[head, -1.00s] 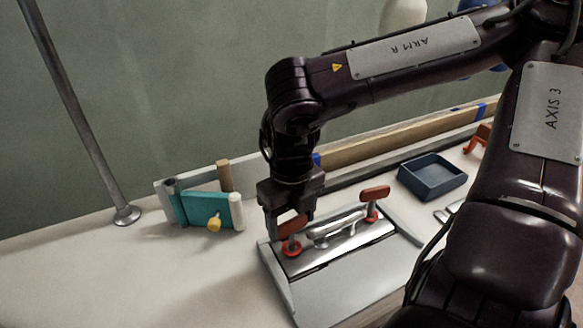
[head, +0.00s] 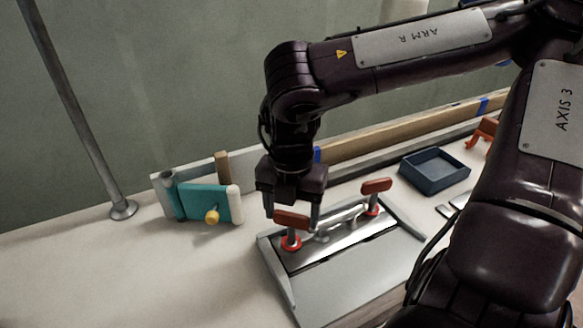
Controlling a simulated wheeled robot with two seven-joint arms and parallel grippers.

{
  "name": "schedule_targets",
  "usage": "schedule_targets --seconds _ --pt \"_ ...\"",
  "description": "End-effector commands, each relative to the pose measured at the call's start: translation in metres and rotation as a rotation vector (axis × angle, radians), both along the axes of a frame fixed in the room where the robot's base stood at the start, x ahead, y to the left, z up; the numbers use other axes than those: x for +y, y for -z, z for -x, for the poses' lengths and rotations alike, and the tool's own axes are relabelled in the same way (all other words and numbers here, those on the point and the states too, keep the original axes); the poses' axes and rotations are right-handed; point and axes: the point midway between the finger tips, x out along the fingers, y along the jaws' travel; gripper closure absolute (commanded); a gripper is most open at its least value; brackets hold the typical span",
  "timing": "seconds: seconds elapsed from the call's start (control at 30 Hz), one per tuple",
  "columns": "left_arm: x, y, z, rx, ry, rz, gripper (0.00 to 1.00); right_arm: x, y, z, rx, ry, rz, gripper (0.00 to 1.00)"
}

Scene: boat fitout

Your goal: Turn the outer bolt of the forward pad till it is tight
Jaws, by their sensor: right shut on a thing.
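A shiny metal pad (head: 345,242) lies on a grey board, with a silver cleat (head: 335,222) on it. Two bolts with red-brown T-shaped handles stand upright on it, each with a red ring at its foot. My right gripper (head: 293,212) points down over the near-left bolt (head: 291,222), shut on its handle with a finger at each end. The other bolt (head: 376,188), at the pad's far right end, stands free. I cannot tell how far either bolt is screwed in. My left gripper is not in view.
A teal block with a yellow knob (head: 210,205) stands left of the pad. A dark blue tray (head: 434,171) and an orange-red bracket (head: 482,135) lie to the right. A metal pole (head: 85,120) rises at left. The bench front-left is clear.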

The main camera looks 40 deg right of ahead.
Motion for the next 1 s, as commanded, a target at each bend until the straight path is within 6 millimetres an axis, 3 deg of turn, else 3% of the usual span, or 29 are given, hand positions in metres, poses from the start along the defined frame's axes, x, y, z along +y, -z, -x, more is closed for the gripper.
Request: schedule_targets --seconds 0.4,0.93,0.97,1.0 --pt "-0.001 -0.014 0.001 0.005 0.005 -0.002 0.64 0.000 -0.003 -0.003 -0.010 0.175 -0.001 0.57" --pt "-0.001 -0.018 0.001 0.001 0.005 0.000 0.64 0.000 -0.004 -0.003 -0.011 0.195 -0.001 0.57" --pt "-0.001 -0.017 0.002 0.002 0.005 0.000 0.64 0.000 -0.004 -0.003 -0.011 0.195 -0.001 0.31" --pt "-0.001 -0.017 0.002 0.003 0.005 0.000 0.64 0.000 -0.003 -0.003 -0.010 0.195 -0.002 0.26"
